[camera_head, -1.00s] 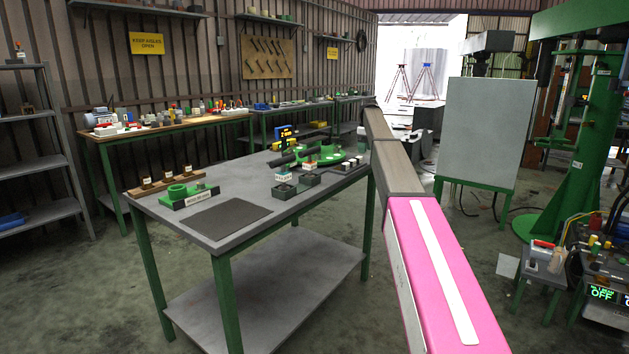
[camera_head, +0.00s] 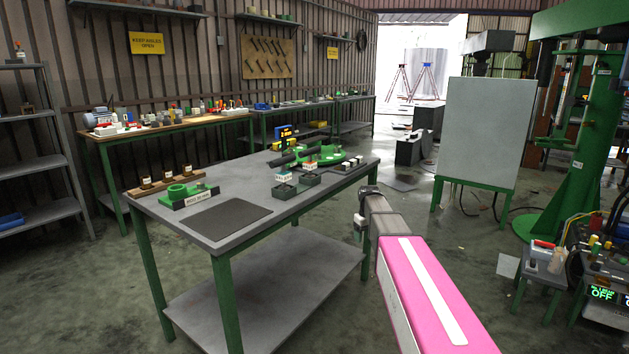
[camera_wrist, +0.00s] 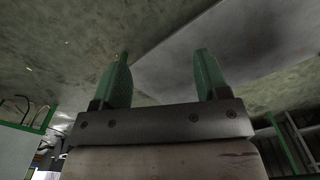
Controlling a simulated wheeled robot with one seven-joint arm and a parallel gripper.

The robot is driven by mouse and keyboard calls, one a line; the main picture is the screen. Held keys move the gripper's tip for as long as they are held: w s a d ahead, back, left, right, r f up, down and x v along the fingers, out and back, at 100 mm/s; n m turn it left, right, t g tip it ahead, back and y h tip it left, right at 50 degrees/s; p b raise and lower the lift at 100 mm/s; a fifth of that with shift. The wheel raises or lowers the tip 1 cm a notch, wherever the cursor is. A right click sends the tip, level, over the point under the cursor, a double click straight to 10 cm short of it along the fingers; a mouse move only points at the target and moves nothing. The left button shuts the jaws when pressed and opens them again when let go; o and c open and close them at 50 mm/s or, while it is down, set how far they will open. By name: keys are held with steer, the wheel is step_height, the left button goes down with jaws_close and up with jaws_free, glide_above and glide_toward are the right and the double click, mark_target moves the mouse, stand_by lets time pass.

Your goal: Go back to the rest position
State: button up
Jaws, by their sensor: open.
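My gripper (camera_wrist: 161,80) shows in the wrist view with its two green fingers apart and nothing between them. In the head view my pink arm reaches forward from the lower right, beside the right end of the grey worktable (camera_head: 262,187). The gripper's fingers cannot be made out in the head view. A grey surface (camera_wrist: 235,45), perhaps the table's lower shelf, lies beyond the fingers in the wrist view.
On the worktable are a green round fixture (camera_head: 325,157), a green block with a ring (camera_head: 187,194), small grey bins (camera_head: 285,190) and a dark mat (camera_head: 228,221).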

steer(key=s+f+m, duration=0.1)
steer(key=s+f, duration=0.3)
steer(key=s, duration=0.5)
steer(key=s+a+f+m, duration=0.1)
steer(key=s+f+m, duration=0.1)
steer(key=s, duration=0.7)
steer(key=s+f+m, duration=0.2)
steer(key=s+f, duration=0.3)
steer(key=s, duration=0.4)
steer(key=shift+a+f, duration=0.2)
steer(key=shift+f, duration=0.15)
